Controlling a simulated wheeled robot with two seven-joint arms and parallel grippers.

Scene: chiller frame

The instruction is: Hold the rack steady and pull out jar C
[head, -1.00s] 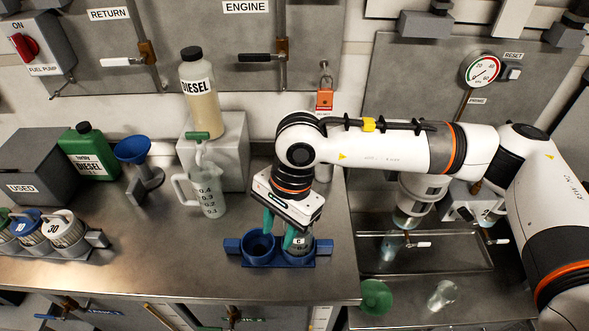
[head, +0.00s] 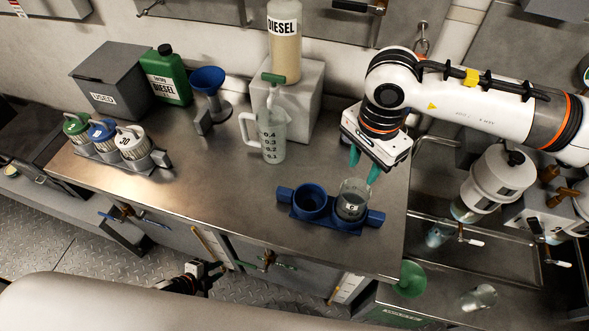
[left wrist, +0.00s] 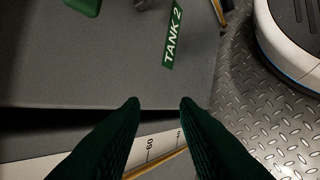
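The blue rack (head: 313,222) lies on the steel bench near its front edge, with two round sockets and a handle at each end. Its left socket is empty. Jar C (head: 352,200), clear glass with a dark label, stands upright in the right socket. My right gripper (head: 364,172) is open and empty, above and just behind the jar, its teal fingers apart. My left gripper shows in the left wrist view (left wrist: 160,103), open and empty, in front of the cabinet below the bench. Nothing holds the rack.
A measuring jug (head: 270,140), blue funnel (head: 208,80), green can (head: 166,78) and diesel bottle (head: 284,45) stand behind. A holder with several lidded jars (head: 130,140) is at left. A steel sink tray (head: 480,250) lies right. Bench left of the rack is clear.

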